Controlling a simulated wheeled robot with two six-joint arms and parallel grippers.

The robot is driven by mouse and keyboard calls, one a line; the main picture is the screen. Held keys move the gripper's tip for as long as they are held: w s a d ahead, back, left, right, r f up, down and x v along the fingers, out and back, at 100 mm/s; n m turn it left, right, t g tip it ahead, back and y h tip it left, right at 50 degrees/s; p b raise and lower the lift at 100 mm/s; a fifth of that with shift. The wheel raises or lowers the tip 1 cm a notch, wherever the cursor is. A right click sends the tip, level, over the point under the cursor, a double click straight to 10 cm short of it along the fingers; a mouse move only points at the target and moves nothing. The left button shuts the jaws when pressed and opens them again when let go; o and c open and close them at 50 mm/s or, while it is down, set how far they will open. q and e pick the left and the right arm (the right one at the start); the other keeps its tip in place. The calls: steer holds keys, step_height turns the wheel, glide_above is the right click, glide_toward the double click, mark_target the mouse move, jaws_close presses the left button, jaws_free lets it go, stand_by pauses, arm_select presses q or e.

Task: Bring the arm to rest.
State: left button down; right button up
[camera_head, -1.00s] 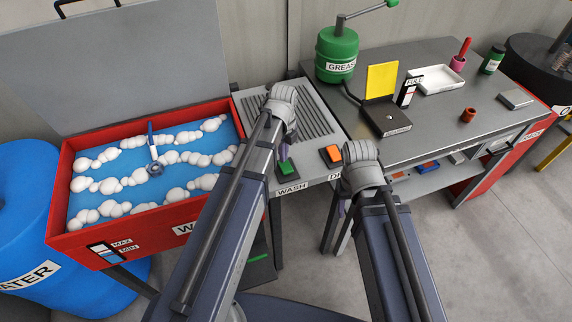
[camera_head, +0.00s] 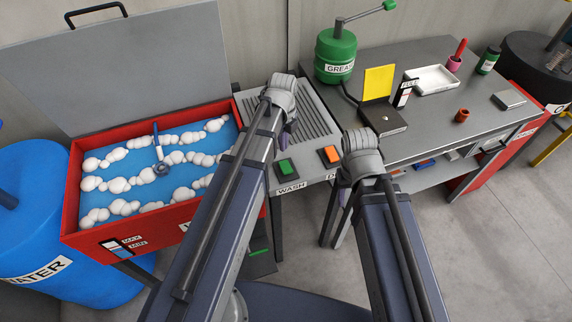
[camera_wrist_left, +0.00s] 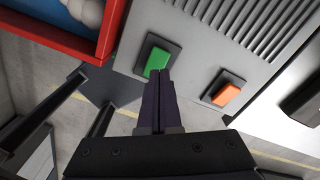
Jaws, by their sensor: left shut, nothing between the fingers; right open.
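My left arm reaches up the middle of the head view. Its gripper (camera_head: 291,127) is mostly hidden behind the wrist there. In the left wrist view the two dark fingers (camera_wrist_left: 160,80) are shut together with nothing between them. Their tips overlap the lower edge of the green button (camera_wrist_left: 157,62) in the picture; whether they touch it I cannot tell. In the head view the fingers sit above the button panel, behind the green button (camera_head: 285,166). My right arm is at the right, and its wrist hides most of its open gripper (camera_head: 344,194).
An orange button (camera_head: 331,154) is right of the green one. A red wash bin (camera_head: 150,230) with foamy blue water and a blue-handled tool (camera_head: 160,155) stands left. A workbench (camera_head: 440,110) at right holds a green grease drum (camera_head: 336,62) and small items. A blue water barrel (camera_head: 40,190) stands far left.

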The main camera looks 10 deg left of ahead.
stand_by(0.3)
arm_select(q)
steer(key=s+d+n, duration=0.5)
steer(key=s+n, duration=0.2)
steer(key=n, duration=0.2)
steer(key=s+d+n+y, duration=0.1)
steer(key=s+d+n, duration=0.4)
steer(key=n, duration=0.5)
steer(key=shift+s+d+f+b, duration=0.25)
steer(key=shift+s+f+b, duration=0.05)
steer(key=shift+s, duration=0.85)
steer(key=shift+a, duration=0.1)
